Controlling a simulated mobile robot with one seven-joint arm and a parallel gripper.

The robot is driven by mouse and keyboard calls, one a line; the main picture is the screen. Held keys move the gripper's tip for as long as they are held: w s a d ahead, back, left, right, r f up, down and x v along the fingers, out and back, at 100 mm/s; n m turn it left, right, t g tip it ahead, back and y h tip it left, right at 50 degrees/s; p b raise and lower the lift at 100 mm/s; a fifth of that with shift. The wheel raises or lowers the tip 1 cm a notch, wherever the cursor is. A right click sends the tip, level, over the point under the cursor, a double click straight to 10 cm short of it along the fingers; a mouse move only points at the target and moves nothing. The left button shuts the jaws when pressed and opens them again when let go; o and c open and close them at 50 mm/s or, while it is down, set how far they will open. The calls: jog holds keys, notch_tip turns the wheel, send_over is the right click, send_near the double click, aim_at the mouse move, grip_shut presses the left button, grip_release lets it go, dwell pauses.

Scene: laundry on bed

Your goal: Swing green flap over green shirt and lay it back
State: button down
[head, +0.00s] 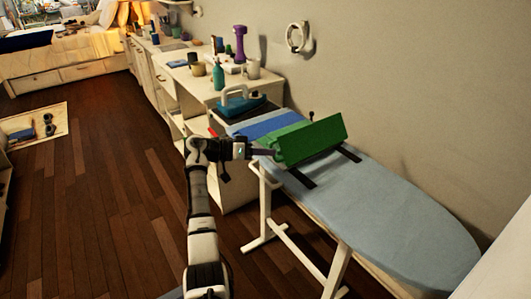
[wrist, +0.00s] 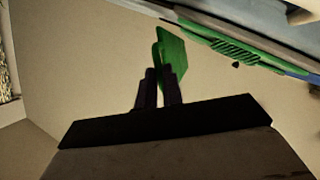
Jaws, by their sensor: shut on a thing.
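The green flap (head: 312,139) stands raised and tilted above the ironing board in the head view. My gripper (head: 265,151) is at its left near edge. In the wrist view my gripper (wrist: 159,90) is shut on the green flap (wrist: 173,52), which sticks up beyond the fingertips. A second green piece (wrist: 215,43) with dark ribbing lies along the board at upper right in the wrist view. I cannot tell whether it is the green shirt or part of the folder. In the head view the shirt is not clearly distinguishable.
The ironing board (head: 400,205) is bare on its right part. A blue panel (head: 262,126) lies left of the flap. A teal iron (head: 240,104) rests beyond it, near a shelf unit (head: 185,75) with bottles and cups. The wall is close behind the board.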

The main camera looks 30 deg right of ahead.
jog(key=c, duration=1.5)
grip_release()
jog(key=b+v, duration=0.4)
jog(key=v, duration=0.9)
jog(key=shift+w+a, duration=0.1)
jog(key=shift+a, duration=0.2)
